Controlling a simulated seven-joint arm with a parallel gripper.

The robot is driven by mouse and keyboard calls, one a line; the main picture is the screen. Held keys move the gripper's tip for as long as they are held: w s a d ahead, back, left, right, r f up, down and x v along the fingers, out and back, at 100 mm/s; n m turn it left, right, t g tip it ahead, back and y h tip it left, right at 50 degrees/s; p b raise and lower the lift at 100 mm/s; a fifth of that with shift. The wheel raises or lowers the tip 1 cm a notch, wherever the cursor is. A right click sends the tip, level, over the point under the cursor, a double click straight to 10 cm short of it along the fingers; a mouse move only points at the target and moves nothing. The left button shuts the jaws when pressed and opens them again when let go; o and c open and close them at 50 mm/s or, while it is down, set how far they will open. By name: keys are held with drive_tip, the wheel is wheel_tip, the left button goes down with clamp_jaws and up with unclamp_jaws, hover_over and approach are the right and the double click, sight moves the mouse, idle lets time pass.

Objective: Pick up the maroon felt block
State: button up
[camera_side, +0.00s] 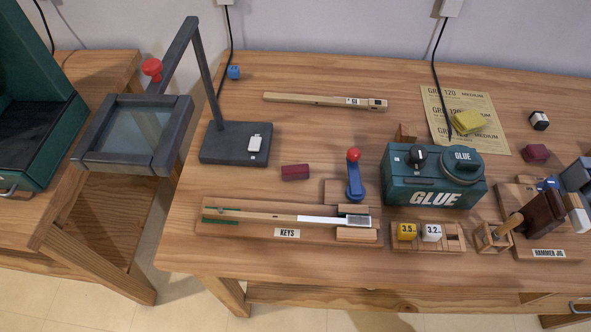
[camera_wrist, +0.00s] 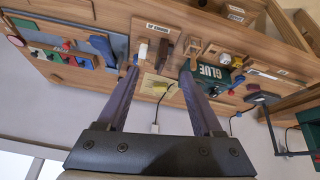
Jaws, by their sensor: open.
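Two small maroon blocks lie on the workbench in the side view. One is an oblong maroon block (camera_side: 295,172) behind the KEYS board, left of the blue lever. The other is a cube-like maroon block (camera_side: 536,153) at the right, behind the hammer jig. I cannot tell by texture which is felt. My gripper (camera_wrist: 160,72) shows in the wrist view, with its two long dark fingers wide apart and nothing between them. It is above the bench and apart from it.
A green GLUE box (camera_side: 435,178) stands mid-bench, also in the wrist view (camera_wrist: 209,72). The KEYS board (camera_side: 260,232) and hammer jig (camera_side: 548,253) lie in front. A grey stand (camera_side: 235,145) is at left. Sandpaper (camera_side: 492,130) bears a yellow sponge (camera_side: 468,121). Bare wood surrounds the oblong block.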

drive_tip(key=w+a+r+n+y, duration=0.2)
drive_tip(key=w+a+r+n, duration=0.2)
drive_tip(key=w+r, duration=0.25)
drive_tip(key=w+a+r+n+y, duration=0.1)
drive_tip(key=w+a+r+n, duration=0.25)
drive_tip(key=w+r, duration=0.3)
drive_tip(key=w+a+f+n+g+y, duration=0.25)
drive_tip(key=w+a+n, duration=0.45)
drive_tip(key=w+a, duration=0.95)
drive_tip(key=n+g, duration=0.4)
drive_tip(key=g, duration=0.1)
hover_over(298, 168)
drive_tip(key=d, duration=0.3)
drive_tip(key=shift+t+y, duration=0.25)
drive_tip(key=f, duration=2.1)
drive_tip(key=w+f, duration=0.1)
drive_tip(key=f, duration=0.9)
drive_tip(key=shift+f, duration=0.2)
drive_tip(key=shift+d+x, duration=0.2)
drive_tip(key=shift+x, duration=2.85)
drive_tip(key=shift+s+f, duration=0.15)
drive_tip(key=shift+s, duration=0.05)
clamp_jaws()
